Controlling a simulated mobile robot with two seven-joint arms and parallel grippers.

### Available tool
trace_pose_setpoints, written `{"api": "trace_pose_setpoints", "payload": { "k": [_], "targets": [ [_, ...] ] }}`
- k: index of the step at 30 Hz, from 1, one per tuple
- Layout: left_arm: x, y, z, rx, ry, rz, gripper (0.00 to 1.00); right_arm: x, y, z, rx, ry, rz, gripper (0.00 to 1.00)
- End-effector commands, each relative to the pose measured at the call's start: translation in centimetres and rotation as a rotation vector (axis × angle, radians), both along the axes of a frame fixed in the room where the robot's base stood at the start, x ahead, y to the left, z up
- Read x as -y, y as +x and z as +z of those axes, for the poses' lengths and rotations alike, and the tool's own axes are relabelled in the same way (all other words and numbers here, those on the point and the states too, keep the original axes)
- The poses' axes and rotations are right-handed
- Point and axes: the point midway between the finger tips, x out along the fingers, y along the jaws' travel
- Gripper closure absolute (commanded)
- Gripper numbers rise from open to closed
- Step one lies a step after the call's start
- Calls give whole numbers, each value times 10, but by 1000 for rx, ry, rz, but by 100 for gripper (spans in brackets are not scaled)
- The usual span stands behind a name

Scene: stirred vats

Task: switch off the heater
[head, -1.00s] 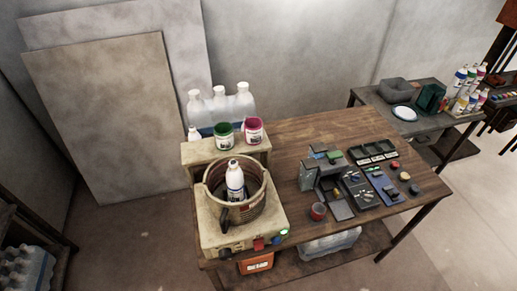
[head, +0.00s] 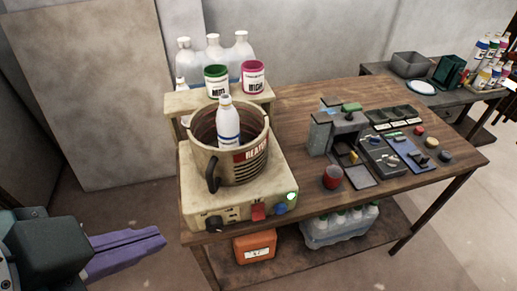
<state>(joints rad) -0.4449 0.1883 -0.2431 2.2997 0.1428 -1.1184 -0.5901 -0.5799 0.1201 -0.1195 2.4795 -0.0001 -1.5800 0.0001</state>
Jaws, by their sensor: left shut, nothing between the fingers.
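The heater (head: 193,205) is a cream box at the left end of the wooden table. Its front panel has a black knob (head: 214,223), a red switch (head: 258,211), a blue button (head: 281,209) and a green light (head: 291,196) that glows. A brown vat (head: 228,168) with a dark handle and a red label stands on top. A white bottle (head: 228,125) stands upright in the vat; its base is hidden. My left gripper (head: 163,239) is at the lower left, its purple fingers shut and empty, left of the heater and apart from it. My right gripper is out of view.
A green-banded pot (head: 216,80) and a pink-banded pot (head: 253,78) stand on the shelf behind the vat. An orange container (head: 255,247) is below.

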Motion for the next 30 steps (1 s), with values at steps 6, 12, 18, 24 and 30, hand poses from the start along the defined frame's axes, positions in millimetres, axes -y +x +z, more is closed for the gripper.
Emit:
{"api": "trace_pose_setpoints", "payload": {
  "k": [6, 12, 18, 24, 30],
  "targets": [
    [20, 21, -84, 160, 47, -170, 100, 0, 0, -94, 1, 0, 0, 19],
    [37, 37, -140, 312, 100, -307, 100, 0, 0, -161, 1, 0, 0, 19],
    [51, 51, -196, 467, 163, -424, 100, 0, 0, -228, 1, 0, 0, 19],
    [62, 62, -242, 613, 229, -512, 100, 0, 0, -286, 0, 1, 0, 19],
    [68, 69, -266, 705, 278, -560, 100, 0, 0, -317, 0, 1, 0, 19]
  ]
}}
